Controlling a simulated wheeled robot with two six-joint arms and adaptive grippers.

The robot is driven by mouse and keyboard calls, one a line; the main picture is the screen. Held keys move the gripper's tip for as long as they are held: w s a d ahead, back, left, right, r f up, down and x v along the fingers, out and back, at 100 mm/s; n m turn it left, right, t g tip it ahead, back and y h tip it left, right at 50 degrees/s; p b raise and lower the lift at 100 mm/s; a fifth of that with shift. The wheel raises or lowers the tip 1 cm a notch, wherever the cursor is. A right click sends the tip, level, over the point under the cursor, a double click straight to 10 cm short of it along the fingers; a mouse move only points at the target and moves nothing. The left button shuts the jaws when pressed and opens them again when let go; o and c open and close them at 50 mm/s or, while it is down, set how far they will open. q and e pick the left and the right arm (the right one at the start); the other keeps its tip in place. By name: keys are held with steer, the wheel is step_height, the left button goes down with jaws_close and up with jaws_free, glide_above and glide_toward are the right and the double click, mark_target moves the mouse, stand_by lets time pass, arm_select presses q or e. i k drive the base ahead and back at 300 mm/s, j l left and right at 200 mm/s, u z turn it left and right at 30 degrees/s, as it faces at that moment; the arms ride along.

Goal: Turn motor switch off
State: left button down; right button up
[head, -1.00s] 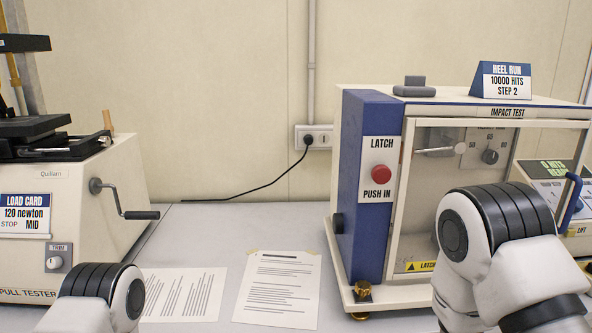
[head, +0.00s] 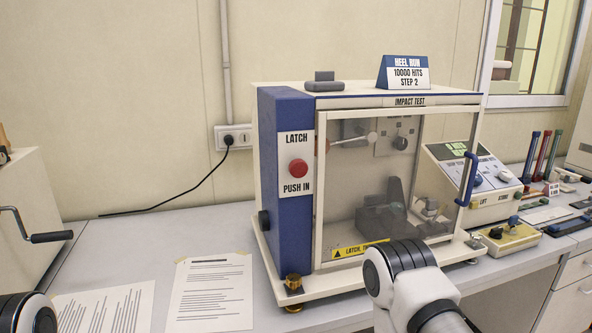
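The impact test machine (head: 290,87) stands in the middle of the head view. Its blue left column carries a red latch button (head: 298,169) and a small black knob (head: 264,220) low on its left side. Behind the clear door, a dark rotary knob (head: 400,143) sits on a grey plate beside a metal arm. No part is legibly labelled as the motor switch, so I cannot tell which one it is. Neither gripper is in view; only links of my arms show at the bottom left and bottom middle.
The door has a blue handle (head: 466,179) and looks closed. A control box (head: 476,186) with a green display stands to the right, with a yellowish box (head: 505,239) in front. Papers (head: 212,292) lie at the front left. A crank (head: 48,237) juts out at the left.

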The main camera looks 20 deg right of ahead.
mark_target(495, 233)
steer(key=z, duration=1.7)
steer(key=i+l, duration=0.2)
steer(key=l, duration=0.15)
steer(key=i+l, duration=0.45)
steer(key=l, duration=0.3)
steer(key=j+u, duration=0.05)
